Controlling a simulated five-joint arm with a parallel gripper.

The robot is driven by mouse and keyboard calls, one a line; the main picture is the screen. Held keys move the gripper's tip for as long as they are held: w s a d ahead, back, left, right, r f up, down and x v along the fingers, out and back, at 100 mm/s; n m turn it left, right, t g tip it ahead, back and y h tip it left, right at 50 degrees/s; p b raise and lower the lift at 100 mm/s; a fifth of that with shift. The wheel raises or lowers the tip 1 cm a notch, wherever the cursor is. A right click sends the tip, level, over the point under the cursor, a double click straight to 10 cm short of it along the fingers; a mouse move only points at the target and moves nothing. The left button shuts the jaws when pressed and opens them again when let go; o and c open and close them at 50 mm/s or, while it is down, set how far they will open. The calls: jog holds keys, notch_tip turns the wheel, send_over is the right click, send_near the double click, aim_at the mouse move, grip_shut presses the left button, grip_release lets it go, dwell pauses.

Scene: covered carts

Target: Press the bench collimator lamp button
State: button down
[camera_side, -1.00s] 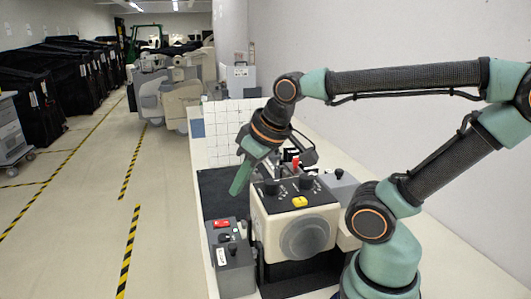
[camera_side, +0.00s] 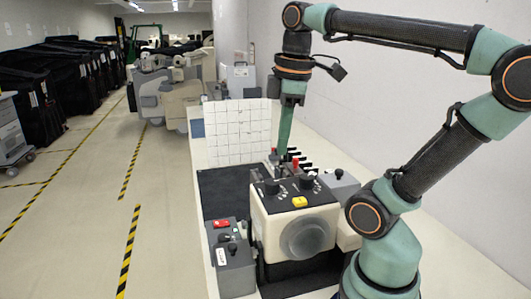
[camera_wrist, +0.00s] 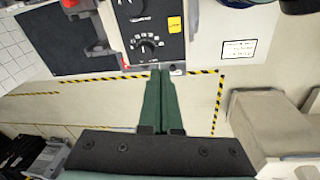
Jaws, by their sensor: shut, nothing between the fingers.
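The bench collimator (camera_side: 300,225) is a cream box with a round front port, standing on the bench. Its dark top panel carries black knobs and a yellow button (camera_side: 299,202) near the front edge. In the wrist view the yellow button (camera_wrist: 175,24) lies on the black panel beyond my fingertips, slightly right. My gripper (camera_side: 281,157) points down with green fingers closed together and empty. In the side view its tips appear at the collimator's back edge; their exact height is unclear. In the wrist view the gripper (camera_wrist: 160,72) appears at the panel's near edge, below a dial knob.
A grey control box (camera_side: 233,262) with a red switch (camera_side: 221,223) stands left of the collimator. A red-topped part (camera_side: 295,164) sits behind the collimator, close to my fingers. A white tiled panel (camera_side: 237,130) stands at the back. A dark mat (camera_side: 225,190) is bare on the left.

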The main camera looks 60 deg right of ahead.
aim_at(300, 200)
jog(key=s+r+n, duration=0.1)
jog(key=s+r, duration=0.1)
jog(key=s+d+r+n+g, duration=0.1)
jog(key=shift+s+d+r+n+g, duration=0.2)
jog(key=shift+s+r+n+g, duration=0.1)
jog(key=shift+s+r, duration=0.1)
notch_tip(300, 200, down, 14)
jog(key=shift+w+f, duration=0.1)
dwell(0.6)
jog(key=shift+f, duration=0.9)
jog(key=shift+r, duration=0.15)
notch_tip(300, 200, up, 15)
dwell(0.7)
